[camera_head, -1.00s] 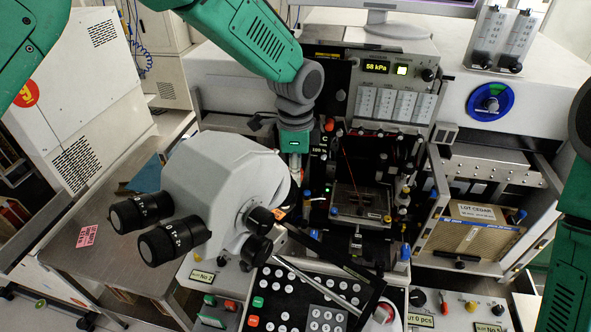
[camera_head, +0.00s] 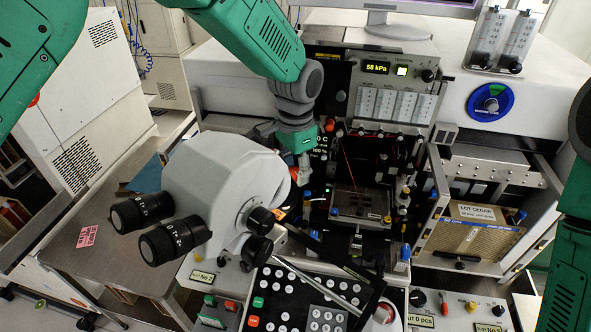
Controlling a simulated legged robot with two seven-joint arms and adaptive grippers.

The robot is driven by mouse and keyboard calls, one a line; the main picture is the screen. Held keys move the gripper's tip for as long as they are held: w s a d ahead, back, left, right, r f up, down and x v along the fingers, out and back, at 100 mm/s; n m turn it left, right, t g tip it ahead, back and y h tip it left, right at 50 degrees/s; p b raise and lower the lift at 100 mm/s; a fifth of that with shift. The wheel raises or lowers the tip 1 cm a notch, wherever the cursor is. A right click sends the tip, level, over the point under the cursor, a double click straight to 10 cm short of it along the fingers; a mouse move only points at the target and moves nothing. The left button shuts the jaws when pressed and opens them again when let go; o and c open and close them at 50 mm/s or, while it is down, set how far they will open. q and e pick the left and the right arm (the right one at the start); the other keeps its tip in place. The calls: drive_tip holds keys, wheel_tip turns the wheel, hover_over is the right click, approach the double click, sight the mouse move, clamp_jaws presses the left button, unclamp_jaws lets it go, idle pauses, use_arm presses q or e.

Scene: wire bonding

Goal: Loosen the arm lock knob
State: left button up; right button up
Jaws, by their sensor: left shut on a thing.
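The grey microscope (camera_head: 222,190) with two black eyepieces stands left of centre, in front of the bonding machine. My left arm reaches down from the top to the far side of the microscope. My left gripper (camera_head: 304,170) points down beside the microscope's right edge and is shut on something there. That thing, which seems to be the arm lock knob, is small and mostly hidden by the gripper and the microscope head. Black round knobs (camera_head: 260,220) sit on the microscope's near right side. Of my right arm only green links show at the right edge; its gripper is out of view.
The work stage (camera_head: 358,205) with small coloured knobs lies just right of the gripper. A black button panel (camera_head: 300,300) is in front. The 58 kPa control unit (camera_head: 390,85) stands behind. A brown LOT CEDAR box (camera_head: 470,235) is at right.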

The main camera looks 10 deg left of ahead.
sight(297, 169)
use_arm(q)
drive_tip(key=shift+w+r, duration=0.1)
drive_tip(key=shift+w, duration=0.1)
drive_tip(key=o, duration=1)
drive_tip(key=shift+o, duration=0.8)
drive_tip(key=shift+d, duration=0.1)
wheel_tip(297, 169, up, 12)
drive_tip(key=shift+f, duration=0.2)
